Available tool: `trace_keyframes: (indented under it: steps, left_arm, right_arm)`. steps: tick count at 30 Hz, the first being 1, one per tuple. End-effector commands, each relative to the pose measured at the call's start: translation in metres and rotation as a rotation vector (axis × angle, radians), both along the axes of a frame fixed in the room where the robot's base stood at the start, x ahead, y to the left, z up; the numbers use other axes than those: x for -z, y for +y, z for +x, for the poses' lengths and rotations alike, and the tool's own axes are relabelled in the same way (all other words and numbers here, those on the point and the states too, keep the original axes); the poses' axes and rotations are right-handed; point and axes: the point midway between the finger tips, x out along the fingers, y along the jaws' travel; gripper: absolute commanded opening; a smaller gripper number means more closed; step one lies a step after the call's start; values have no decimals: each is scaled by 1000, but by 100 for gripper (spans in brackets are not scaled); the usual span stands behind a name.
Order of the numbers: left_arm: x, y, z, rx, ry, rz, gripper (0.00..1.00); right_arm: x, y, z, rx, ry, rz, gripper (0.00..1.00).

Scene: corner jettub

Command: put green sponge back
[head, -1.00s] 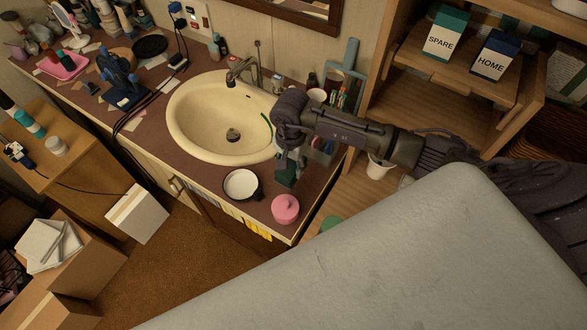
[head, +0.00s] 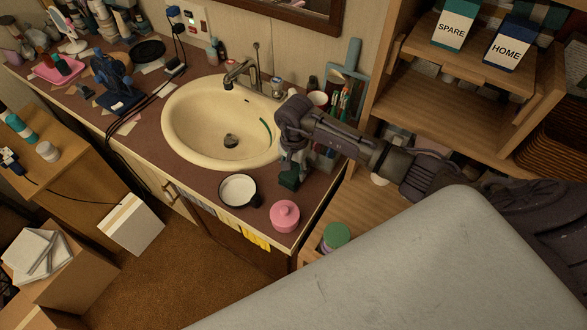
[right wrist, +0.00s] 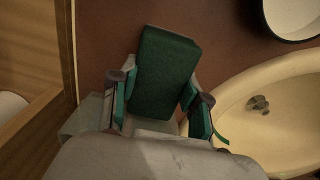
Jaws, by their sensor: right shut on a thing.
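The green sponge (head: 289,181) is a dark green block at the right end of the brown counter, beside the sink. My right gripper (head: 291,168) comes down over it from above and is shut on it. In the right wrist view, the sponge (right wrist: 165,75) sticks out between the two fingers of the right gripper (right wrist: 160,100). I cannot tell whether the sponge touches the counter. My left gripper is not in view.
The cream sink (head: 215,148) lies left of the gripper. A black-rimmed white bowl (head: 239,190) and a pink lidded jar (head: 285,215) stand near the counter's front edge. A wooden shelf (head: 440,100) with SPARE and HOME boxes rises at the right.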

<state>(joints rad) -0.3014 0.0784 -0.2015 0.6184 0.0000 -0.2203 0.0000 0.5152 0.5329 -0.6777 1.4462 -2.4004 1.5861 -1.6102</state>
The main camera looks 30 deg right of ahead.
Motion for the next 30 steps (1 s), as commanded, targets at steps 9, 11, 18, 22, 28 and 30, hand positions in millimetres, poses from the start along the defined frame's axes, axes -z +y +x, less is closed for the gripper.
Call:
trace_keyframes:
  steps: [9, 11, 18, 22, 28, 30]
  left_arm:
    - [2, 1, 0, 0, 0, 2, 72]
    - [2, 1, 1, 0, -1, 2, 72]
    - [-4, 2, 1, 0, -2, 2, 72]
    - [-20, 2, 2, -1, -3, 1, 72]
    - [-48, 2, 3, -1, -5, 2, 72]
    - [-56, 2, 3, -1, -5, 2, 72]
  right_arm:
    - [2, 0, 0, 0, 0, 0, 72]
    - [2, 0, 0, 0, 0, 0, 72]
    - [-4, 1, 0, 0, 0, 1, 72]
    - [-28, -1, 1, 0, -4, -1, 72]
    - [-74, -2, 2, -1, -3, -2, 72]
    - [-87, -3, 2, -1, -2, -1, 72]
